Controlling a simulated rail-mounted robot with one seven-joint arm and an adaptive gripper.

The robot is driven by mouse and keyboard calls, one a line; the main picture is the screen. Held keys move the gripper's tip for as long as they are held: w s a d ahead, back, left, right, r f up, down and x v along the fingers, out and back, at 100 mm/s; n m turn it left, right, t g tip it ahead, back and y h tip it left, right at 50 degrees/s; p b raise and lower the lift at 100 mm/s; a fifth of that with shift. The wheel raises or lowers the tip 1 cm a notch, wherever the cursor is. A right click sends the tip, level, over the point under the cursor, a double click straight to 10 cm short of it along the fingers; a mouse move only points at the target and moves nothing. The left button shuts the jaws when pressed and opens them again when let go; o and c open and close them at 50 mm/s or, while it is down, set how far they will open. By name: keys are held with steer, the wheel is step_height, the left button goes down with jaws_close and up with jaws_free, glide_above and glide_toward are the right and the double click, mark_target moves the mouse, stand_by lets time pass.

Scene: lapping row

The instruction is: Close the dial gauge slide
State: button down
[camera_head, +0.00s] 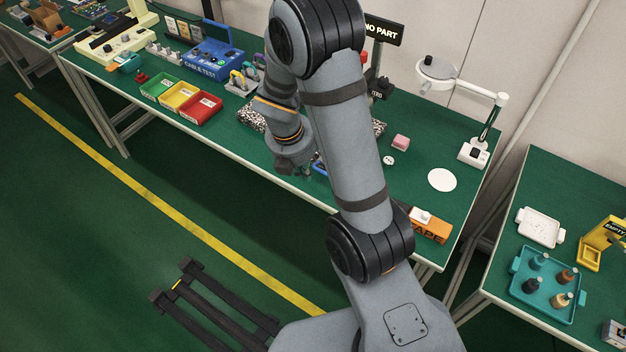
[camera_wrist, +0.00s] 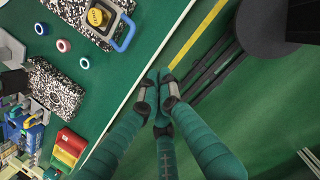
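My gripper (camera_wrist: 158,82) shows in the wrist view with teal fingers. Their tips come together with nothing between them, over the green floor just outside the table's front edge. At the top of the wrist view is a speckled block with a round yellow dial (camera_wrist: 97,17) and a blue handle-like frame (camera_wrist: 124,34); this may be the dial gauge, but I cannot tell its slide or how far it is open. The blue frame lies apart from the fingers. In the head view a bit of blue (camera_head: 318,166) shows beside my arm, which hides most of that spot and my fingers.
Green, yellow and red bins (camera_head: 201,107) stand left of my arm. A magnifier lamp (camera_head: 437,70) stands right.

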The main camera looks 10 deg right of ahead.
steer(key=w+d+f+n+b, duration=0.1)
steer(key=f, duration=0.2)
steer(key=w+d+f+n+b, duration=0.1)
steer(key=w+f, duration=0.1)
steer(key=f, duration=0.1)
steer(key=w+d+f+b, duration=0.1)
steer(key=f, duration=0.2)
steer(key=shift+w+d+n, duration=0.25)
steer(key=shift+n, duration=0.15)
steer(key=shift+w+d+f, duration=0.1)
steer(key=shift+w+d, duration=0.25)
steer(key=shift+d, duration=0.05)
